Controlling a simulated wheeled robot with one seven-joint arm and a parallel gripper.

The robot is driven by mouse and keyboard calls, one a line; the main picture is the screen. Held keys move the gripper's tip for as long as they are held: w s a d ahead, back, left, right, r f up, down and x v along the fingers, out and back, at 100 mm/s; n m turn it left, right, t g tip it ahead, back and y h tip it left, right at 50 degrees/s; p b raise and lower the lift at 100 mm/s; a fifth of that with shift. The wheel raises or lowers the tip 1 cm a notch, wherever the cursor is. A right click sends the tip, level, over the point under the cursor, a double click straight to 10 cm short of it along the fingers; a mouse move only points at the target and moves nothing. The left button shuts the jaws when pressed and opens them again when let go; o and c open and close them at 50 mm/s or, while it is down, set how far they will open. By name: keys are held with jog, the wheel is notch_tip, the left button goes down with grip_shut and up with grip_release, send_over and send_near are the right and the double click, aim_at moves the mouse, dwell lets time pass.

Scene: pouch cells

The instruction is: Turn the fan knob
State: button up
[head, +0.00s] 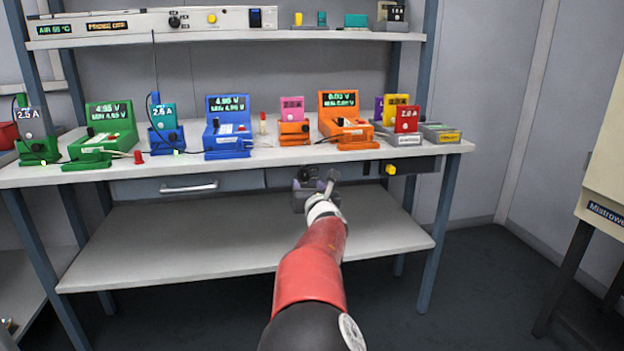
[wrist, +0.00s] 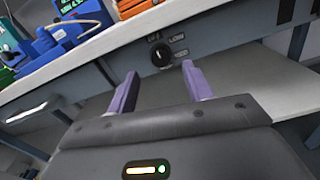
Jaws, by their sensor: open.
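A round black knob (wrist: 162,54) with a light pointer mark sits on the grey front panel under the bench top, in the wrist view. Small printed labels surround it, and one seems to read LOW. My gripper (wrist: 160,69) is open and empty, with its two purple fingers apart. The knob shows between and beyond the fingertips, and I see no contact. In the head view my gripper (head: 318,180) is just below the bench's front edge. I cannot make out the knob clearly there, where the gripper and arm cover part of the panel.
The bench top (head: 270,160) overhangs the panel just above my gripper. Blue (head: 228,140) and orange (head: 346,133) devices stand on it. A yellow button (head: 391,169) is on the front to the right, a drawer handle (head: 189,187) to the left. The lower shelf (head: 180,245) is clear.

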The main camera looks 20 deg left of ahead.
aim_at(305, 178)
jog(key=shift+p+x, duration=0.5)
jog(key=shift+x, duration=1.65)
jog(key=shift+d, duration=0.1)
jog(key=c, duration=1)
